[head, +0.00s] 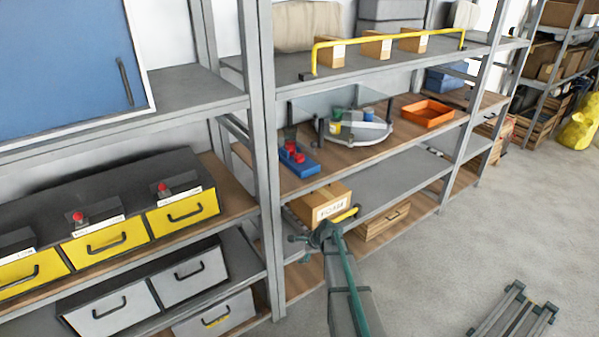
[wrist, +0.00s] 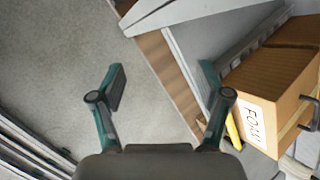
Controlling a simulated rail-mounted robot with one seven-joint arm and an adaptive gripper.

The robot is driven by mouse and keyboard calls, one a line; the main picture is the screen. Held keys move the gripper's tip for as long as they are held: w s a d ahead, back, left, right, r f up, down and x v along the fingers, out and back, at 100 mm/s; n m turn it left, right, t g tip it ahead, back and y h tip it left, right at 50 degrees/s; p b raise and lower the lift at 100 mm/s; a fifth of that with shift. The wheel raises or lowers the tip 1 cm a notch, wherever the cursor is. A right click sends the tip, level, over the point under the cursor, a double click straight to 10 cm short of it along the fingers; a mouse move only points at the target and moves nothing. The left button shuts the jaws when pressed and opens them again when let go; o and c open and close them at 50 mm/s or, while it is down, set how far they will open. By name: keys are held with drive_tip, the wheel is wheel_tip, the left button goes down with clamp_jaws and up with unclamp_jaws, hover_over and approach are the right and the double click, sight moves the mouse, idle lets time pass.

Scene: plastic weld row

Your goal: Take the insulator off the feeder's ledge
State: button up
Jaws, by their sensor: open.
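On the middle shelf in the head view stands a grey, round-fronted unit with a raised rim and clear panels (head: 357,132), which may be the feeder. Small green, yellow and blue pieces (head: 335,126) are at it; I cannot tell which, if any, is the insulator. My gripper (wrist: 163,82) is open and empty in the wrist view, its two green-and-black fingers spread wide. In the head view my gripper (head: 322,237) is low in front of the shelves, below the middle shelf and apart from the unit. The wrist view does not show the unit.
A cardboard box labelled FOAM (wrist: 272,93) is close to the right finger; a box also shows behind my gripper in the head view (head: 318,206). A blue block with red knobs (head: 296,160) and an orange tray (head: 427,113) flank the unit. A grey upright (head: 262,150) stands left.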

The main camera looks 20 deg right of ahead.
drive_tip(key=w+d+r+m+t, duration=0.1)
drive_tip(key=w+d+r+m, duration=0.2)
drive_tip(key=r, duration=0.4)
drive_tip(key=w+d+r+m+t+h, duration=0.1)
drive_tip(key=w+d+r+m+t, duration=0.1)
drive_tip(key=w+d+r, duration=0.4)
drive_tip(key=w+d+r+m+t, duration=0.2)
drive_tip(key=w+d+r+m, duration=0.1)
drive_tip(key=d+r, duration=0.4)
drive_tip(key=shift+w+r+m, duration=0.4)
drive_tip(key=shift+w+r, duration=0.4)
drive_tip(key=shift+w, duration=0.1)
drive_tip(key=m+t, duration=0.2)
drive_tip(key=m, duration=0.2)
approach(300, 155)
drive_tip(key=shift+s+d+f, duration=0.2)
drive_tip(key=shift+s+f, duration=0.05)
drive_tip(key=shift+s, duration=0.05)
drive_tip(key=shift+w+p, duration=0.35)
drive_tip(key=p+x, duration=0.1)
drive_tip(key=x, duration=0.4)
drive_tip(key=shift+a, duration=0.2)
drive_tip(key=p+x, duration=0.2)
drive_tip(key=x, duration=0.2)
drive_tip(key=shift+w+a+r, duration=0.1)
drive_tip(key=shift+w, duration=0.05)
drive_tip(key=shift+w+a+f, duration=0.15)
drive_tip(key=shift+w+f, duration=0.1)
drive_tip(key=shift+w, duration=0.05)
drive_tip(key=shift+c, duration=0.3)
